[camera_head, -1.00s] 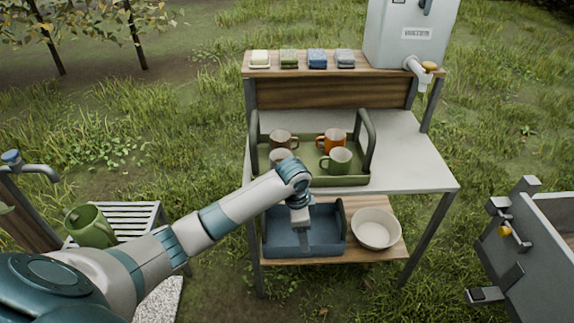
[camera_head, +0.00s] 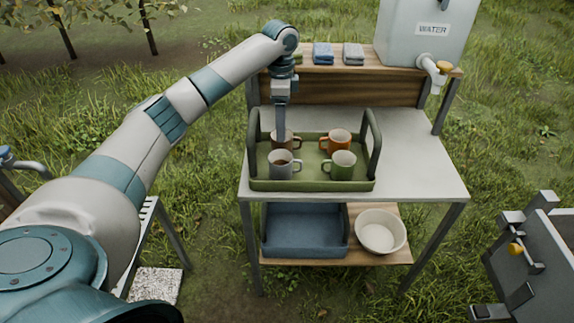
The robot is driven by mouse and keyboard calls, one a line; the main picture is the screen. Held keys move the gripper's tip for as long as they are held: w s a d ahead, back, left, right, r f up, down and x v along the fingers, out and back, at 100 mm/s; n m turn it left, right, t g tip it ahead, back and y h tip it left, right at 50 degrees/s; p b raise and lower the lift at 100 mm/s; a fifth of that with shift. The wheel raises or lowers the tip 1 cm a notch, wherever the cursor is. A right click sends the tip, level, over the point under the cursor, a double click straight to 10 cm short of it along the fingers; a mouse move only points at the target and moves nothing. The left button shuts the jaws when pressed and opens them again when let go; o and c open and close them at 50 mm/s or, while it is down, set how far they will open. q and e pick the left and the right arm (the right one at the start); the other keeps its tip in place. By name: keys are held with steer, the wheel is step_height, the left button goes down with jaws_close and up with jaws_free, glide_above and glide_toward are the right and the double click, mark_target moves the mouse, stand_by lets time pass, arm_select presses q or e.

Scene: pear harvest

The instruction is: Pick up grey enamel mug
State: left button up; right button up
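The grey enamel mug (camera_head: 279,166) stands upright at the front left of the green tray (camera_head: 312,185), with dark contents or a dark inside. A brown mug (camera_head: 288,140) is behind it, an orange mug (camera_head: 338,142) at back right, and a green mug (camera_head: 342,167) at front right. My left gripper (camera_head: 281,137) points straight down over the left part of the tray, its tips at the brown mug, just behind the grey mug. The fingers overlap from this side, so their opening is hidden. My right gripper is not in view.
The tray's raised handles (camera_head: 373,146) stand at both ends. A water tank (camera_head: 425,40) and folded cloths (camera_head: 353,54) are on the upper shelf. A blue bin (camera_head: 305,235) and white bowl (camera_head: 381,231) sit below. The table's right side (camera_head: 420,165) is clear.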

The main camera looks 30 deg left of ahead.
arm_select(q)
steer(key=p, duration=0.4)
glide_toward(283, 162)
steer(key=s+d+f, duration=0.1)
steer(key=s+d, duration=0.1)
steer(key=s, duration=0.1)
steer(key=shift+s+a+f, duration=0.15)
steer(key=shift+f, duration=0.8)
steer(key=shift+f+p, duration=0.4)
steer(key=shift+f, duration=0.15)
steer(key=f, duration=0.2)
steer(key=f+p, duration=0.1)
steer(key=shift+w, duration=0.25)
steer(key=shift+f, duration=0.55)
